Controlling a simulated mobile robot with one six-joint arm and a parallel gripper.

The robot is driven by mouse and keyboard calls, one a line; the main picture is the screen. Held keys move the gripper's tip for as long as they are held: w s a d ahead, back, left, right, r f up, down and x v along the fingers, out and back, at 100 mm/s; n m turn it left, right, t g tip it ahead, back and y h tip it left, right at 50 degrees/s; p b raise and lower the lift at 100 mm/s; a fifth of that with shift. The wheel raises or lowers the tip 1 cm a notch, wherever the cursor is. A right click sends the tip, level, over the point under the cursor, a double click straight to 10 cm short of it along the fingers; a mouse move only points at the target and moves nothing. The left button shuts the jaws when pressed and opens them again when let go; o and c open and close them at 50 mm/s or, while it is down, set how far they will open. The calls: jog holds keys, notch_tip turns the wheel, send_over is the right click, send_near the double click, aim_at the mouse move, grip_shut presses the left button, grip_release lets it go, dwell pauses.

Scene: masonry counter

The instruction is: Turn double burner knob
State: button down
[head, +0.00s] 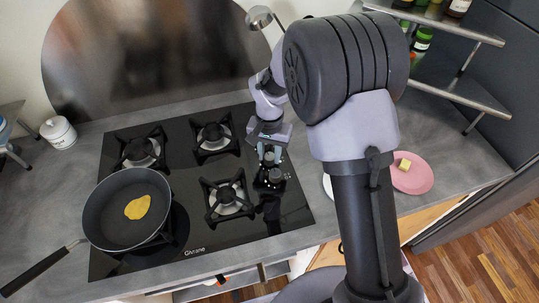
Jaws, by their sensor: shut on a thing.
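The black glass cooktop (190,240) lies in the grey counter, with several burners and a column of dark knobs along its right side. A dark knob (275,175) shows just below my gripper. My gripper (269,158) points down at the right side of the cooktop, at the upper part of the knob column. Its fingers are shut on a knob there, which is mostly hidden between them. The knob's turn angle and any marking are too small to read.
A dark pan (103,225) with a yellow food piece (137,207) sits on the front left burner, its handle reaching left. A white jar (58,132) stands at the left. A pink plate (412,180) with a yellow block lies right, below metal shelves (455,88).

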aim_at(270, 156)
jog(key=shift+m+b, duration=0.3)
jog(key=shift+m, duration=0.9)
jog(key=c, duration=1.3)
grip_release()
notch_tip(270, 156, up, 17)
jog(key=p, duration=0.5)
jog(key=shift+r, duration=0.2)
